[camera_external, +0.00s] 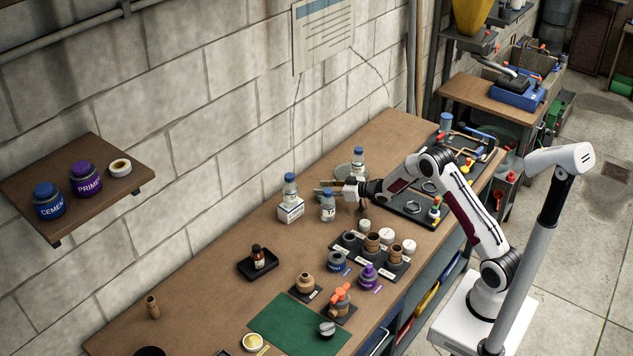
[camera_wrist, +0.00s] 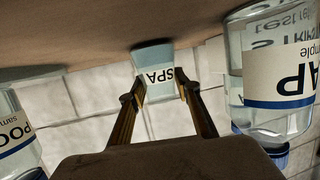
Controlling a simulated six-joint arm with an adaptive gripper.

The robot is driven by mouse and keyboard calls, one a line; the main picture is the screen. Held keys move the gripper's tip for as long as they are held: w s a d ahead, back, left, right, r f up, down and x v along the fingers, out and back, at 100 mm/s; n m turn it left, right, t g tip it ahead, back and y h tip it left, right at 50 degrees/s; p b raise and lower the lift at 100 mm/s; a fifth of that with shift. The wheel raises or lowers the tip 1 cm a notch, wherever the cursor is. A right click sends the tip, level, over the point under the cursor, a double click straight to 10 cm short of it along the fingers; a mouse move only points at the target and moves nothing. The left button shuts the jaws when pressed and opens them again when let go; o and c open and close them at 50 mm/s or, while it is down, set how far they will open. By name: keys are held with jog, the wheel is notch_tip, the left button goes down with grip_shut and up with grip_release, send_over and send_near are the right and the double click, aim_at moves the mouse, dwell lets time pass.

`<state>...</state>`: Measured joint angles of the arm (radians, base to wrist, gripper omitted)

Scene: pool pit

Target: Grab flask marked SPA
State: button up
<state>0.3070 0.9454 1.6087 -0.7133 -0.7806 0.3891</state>
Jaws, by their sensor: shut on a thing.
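The flask marked SPA (camera_wrist: 160,78) shows upside down in the wrist view, framed between the two fingers of my gripper (camera_wrist: 155,88). A flask ending in AP (camera_wrist: 280,75) is close on the right in the wrist view. One starting POO (camera_wrist: 15,130) is on the left. The exact finger contact is hard to see.
A near flask (camera_external: 328,207) and a far flask (camera_external: 357,164) flank my gripper on the bench (camera_external: 215,290). A black tray with a small brown bottle (camera_external: 258,257) and several jars lie nearer. The block wall (camera_external: 190,150) runs close behind.

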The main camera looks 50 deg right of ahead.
notch_tip(320, 180, up, 10)
jog(key=shift+f, duration=0.15)
dwell(0.5)
